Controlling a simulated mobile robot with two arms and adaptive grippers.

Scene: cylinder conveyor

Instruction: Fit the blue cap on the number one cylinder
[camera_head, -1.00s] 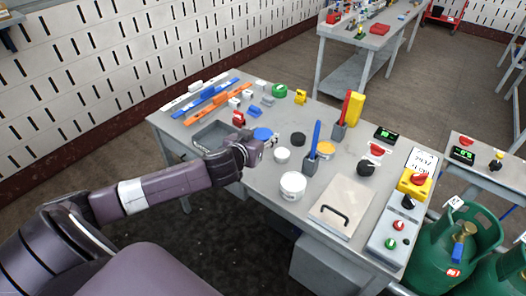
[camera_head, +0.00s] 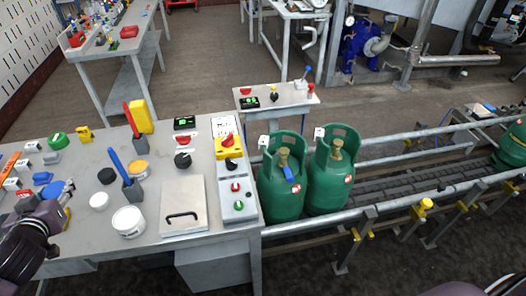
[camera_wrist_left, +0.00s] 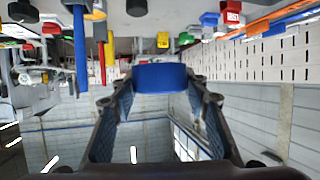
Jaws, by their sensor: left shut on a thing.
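My left gripper (camera_head: 60,203) is at the left edge of the head view, above the left part of the workbench. It is shut on a round blue cap (camera_wrist_left: 161,77), which sits between the fingertips in the left wrist view. The blue cap also shows in the head view (camera_head: 54,188). Two green gas cylinders stand upright right of the workbench: a left one (camera_head: 281,198) and a right one (camera_head: 328,186). The left one has a blue part (camera_head: 289,173) at its brass valve. Their white tags are too small to read. My right gripper is out of view.
A roller conveyor (camera_head: 400,182) with rails runs right of the cylinders. Another green cylinder (camera_head: 512,145) stands at the far right.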

